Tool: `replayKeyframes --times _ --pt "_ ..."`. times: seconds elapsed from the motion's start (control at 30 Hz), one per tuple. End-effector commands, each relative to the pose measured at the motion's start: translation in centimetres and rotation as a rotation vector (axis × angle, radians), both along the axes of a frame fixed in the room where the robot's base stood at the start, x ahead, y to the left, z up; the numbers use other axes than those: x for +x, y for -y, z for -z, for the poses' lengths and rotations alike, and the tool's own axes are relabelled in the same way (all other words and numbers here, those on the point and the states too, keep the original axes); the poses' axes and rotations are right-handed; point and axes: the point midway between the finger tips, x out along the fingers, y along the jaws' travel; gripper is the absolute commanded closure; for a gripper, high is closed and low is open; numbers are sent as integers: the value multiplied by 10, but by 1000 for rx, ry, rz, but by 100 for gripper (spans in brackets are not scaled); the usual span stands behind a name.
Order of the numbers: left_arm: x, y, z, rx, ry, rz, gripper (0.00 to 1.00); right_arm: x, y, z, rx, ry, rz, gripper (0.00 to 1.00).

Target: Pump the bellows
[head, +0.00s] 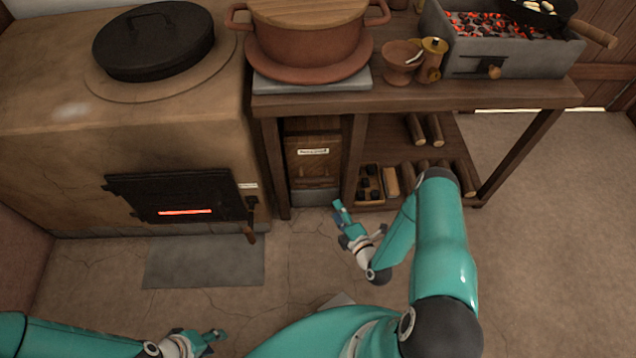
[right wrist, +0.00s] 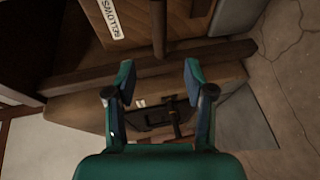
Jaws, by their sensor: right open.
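The bellows (head: 315,168) is a wooden box with a white label, standing under the table between the stove and the lower shelf. In the right wrist view, its wooden face (right wrist: 185,22) and its label reading BELLOWS show at the top, turned over. A dark rod (right wrist: 158,28) runs down in front of that face; I cannot tell for sure whether it is the bellows handle. My right gripper (head: 352,220) is open and empty, in front of the bellows and to its right. Its two fingers (right wrist: 159,80) stand apart below the rod. My left gripper (head: 214,338) is low over the floor, away from the bellows; its opening is unclear.
The clay stove (head: 60,130) with a dark, glowing fire door (head: 175,197) stands left. The table (head: 440,97) carries a clay pot (head: 305,45) and a charcoal brazier (head: 505,55). Logs and a coal box (head: 370,183) lie beneath. The floor on the right is clear.

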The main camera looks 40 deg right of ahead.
Motion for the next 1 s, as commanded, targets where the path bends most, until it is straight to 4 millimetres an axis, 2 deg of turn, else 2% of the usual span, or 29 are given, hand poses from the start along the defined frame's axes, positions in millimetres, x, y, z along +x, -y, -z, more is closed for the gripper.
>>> replayKeyframes --times 0.6,0.8,1.0 --pt "0 0 38 0 0 0 60 122 17 23 1 2 -2 46" --pt "0 0 44 0 0 0 60 144 21 27 2 0 -2 46" --pt "0 0 45 0 0 0 60 150 22 27 3 -1 -1 46"
